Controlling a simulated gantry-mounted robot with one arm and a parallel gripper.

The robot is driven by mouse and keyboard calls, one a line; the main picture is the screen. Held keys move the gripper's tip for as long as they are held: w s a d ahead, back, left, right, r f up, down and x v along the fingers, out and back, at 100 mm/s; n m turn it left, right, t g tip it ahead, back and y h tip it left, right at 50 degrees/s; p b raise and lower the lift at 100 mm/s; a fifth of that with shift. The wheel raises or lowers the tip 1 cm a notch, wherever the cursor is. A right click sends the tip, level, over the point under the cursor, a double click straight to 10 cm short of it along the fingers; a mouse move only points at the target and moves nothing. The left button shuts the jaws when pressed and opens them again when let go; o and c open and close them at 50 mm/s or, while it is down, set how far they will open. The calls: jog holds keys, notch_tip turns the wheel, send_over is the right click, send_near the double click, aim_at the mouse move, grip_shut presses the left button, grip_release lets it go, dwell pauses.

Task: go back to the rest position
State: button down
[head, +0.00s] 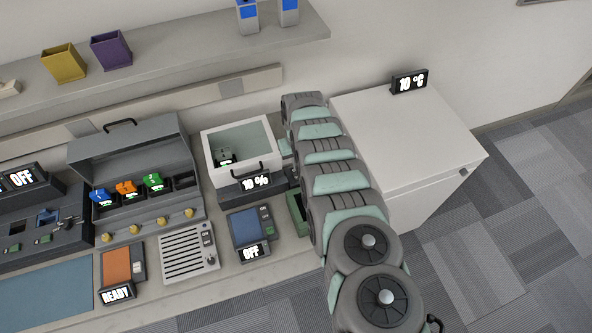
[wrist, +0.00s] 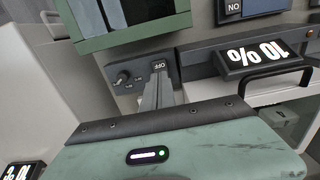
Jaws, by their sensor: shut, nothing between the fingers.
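My gripper (wrist: 158,82) shows in the wrist view as narrow grey fingers, closed together with nothing between them. They stick out past the pale green wrist housing, in front of a dark panel (wrist: 132,80) with a knob and an OFF label. In the head view my grey and green arm reaches from the lower right up to the counter's right end. The fingers are hidden there; only a bit of pale green shows beside the glass-topped box (head: 240,148).
The glass-topped box has a handle and a 10 % display (head: 256,182). A green tray (wrist: 100,42) is close to my gripper. An open grey case (head: 130,155) holds coloured radios. A white cabinet (head: 410,140) with a 10 °C display stands right. Open floor lies beyond.

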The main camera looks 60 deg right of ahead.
jog(key=shift+r+p, duration=0.5)
jog(key=shift+r, duration=0.3)
